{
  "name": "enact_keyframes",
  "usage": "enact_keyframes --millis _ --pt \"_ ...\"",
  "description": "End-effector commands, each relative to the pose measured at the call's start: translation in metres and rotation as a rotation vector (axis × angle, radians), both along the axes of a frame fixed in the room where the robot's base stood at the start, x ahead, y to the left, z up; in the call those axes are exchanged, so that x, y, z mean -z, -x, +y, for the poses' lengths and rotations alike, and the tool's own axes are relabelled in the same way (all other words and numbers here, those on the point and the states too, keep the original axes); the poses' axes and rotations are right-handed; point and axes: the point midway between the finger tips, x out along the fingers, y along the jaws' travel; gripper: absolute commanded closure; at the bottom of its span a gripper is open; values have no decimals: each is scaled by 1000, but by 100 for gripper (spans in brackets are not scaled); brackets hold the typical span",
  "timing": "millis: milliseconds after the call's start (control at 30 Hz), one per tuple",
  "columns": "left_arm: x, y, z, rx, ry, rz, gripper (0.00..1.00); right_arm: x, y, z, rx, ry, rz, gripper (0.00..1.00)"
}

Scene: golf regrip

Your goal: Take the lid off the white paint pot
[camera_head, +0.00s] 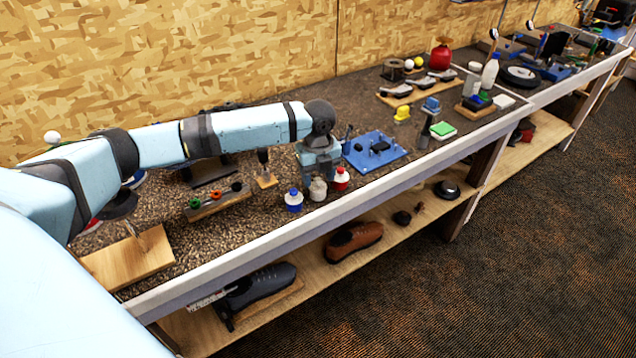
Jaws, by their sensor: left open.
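Three small white paint pots stand in a row near the bench's front edge. The white paint pot (318,190) is the middle one, upright, with a pale lid. My right gripper is out of view.
A blue board (374,152) with dark parts lies right of the pots. A wooden rack with coloured knobs (217,203) and a small upright dark-handled tool (264,168) are left. The bench's pale front edge (300,236) runs just before the pots. Shoes lie on the shelf below.

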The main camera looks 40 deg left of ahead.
Motion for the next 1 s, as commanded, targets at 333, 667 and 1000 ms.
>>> enact_keyframes --millis 333,667,1000 --pt "19 0 0 0 -1 -2 48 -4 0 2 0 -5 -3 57" --pt "19 0 0 0 0 -1 100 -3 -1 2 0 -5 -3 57" --pt "15 -1 0 0 0 -2 100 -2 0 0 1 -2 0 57"
